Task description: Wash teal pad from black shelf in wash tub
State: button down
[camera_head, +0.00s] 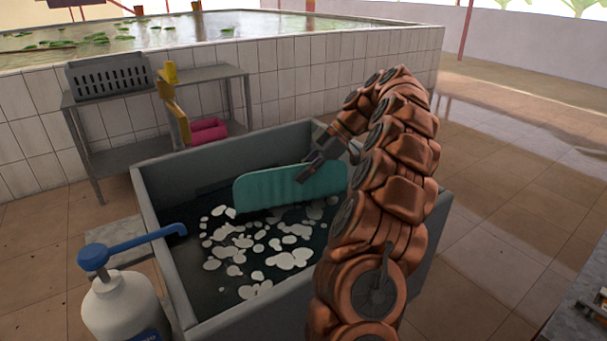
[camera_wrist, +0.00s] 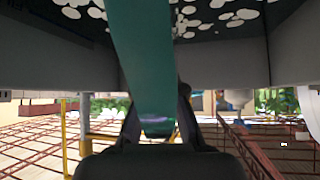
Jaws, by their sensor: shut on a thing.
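The teal pad (camera_head: 270,190) is on edge inside the grey wash tub (camera_head: 225,152), over dark water with white foam patches (camera_head: 255,245). My gripper (camera_head: 311,168) is shut on the pad's upper edge, right of its middle. In the wrist view the teal pad (camera_wrist: 145,55) runs between the fingers of my gripper (camera_wrist: 157,120). The pad's lower edge is close to the water and foam; I cannot tell how deep it is. My arm hides the tub's right part. I see no clearly black shelf.
A white bottle (camera_head: 120,308) with a blue pump (camera_head: 130,247) stands left of the tub. A grey shelf (camera_head: 130,152) behind holds a slatted crate (camera_head: 108,77), yellow items and a pink roll (camera_head: 208,130). A tiled pool (camera_head: 330,45) is behind.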

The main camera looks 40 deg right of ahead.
notch_tip(320, 180, up, 26)
jog(key=p, duration=2.5)
jog(key=shift+r, duration=0.25)
jog(key=shift+s, duration=0.1)
